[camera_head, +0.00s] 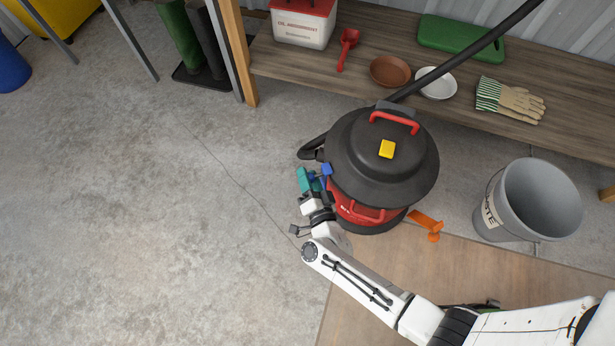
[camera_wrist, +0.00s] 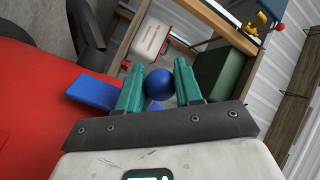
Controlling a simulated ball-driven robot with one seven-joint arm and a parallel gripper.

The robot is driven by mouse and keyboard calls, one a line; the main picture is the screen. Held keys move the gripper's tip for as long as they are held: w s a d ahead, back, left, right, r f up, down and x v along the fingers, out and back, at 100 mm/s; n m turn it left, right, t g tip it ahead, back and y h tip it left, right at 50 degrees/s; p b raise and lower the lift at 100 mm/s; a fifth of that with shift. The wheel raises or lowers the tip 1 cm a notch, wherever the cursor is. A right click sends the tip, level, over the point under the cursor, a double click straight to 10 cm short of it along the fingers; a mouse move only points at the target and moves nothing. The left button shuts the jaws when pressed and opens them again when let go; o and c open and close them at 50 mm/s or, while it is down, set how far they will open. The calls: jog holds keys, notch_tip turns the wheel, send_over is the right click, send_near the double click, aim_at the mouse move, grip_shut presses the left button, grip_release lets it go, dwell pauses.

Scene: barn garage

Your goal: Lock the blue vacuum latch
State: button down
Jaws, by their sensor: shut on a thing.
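The vacuum (camera_head: 372,160) is a round canister with a black lid and a red body, which also shows at the left of the wrist view (camera_wrist: 35,110). Its blue latch (camera_head: 326,170) is on the left side of the vacuum. In the wrist view, a flat blue part (camera_wrist: 95,91) lies against the red body, with a round blue knob (camera_wrist: 158,85) beside it. My gripper (camera_head: 312,182) has teal fingers, one on each side of the knob, and is shut on it. How the flat part joins the knob is hidden behind a finger.
An orange latch-like part (camera_head: 428,224) sticks out at the vacuum's lower right. A grey bin (camera_head: 540,190) stands to the right. A wooden bench (camera_head: 350,85) with several items is behind. The concrete floor at left (camera_head: 150,210) is clear.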

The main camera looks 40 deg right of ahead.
jog(key=shift+d+r, duration=0.15)
jog(key=shift+d, duration=0.1)
jog(key=c, duration=0.8)
grip_release()
jog(key=shift+s+a, duration=0.1)
jog(key=p+v, duration=0.2)
jog(key=v, duration=0.8)
jog(key=shift+s+a, duration=0.15)
jog(key=shift+s, duration=0.2)
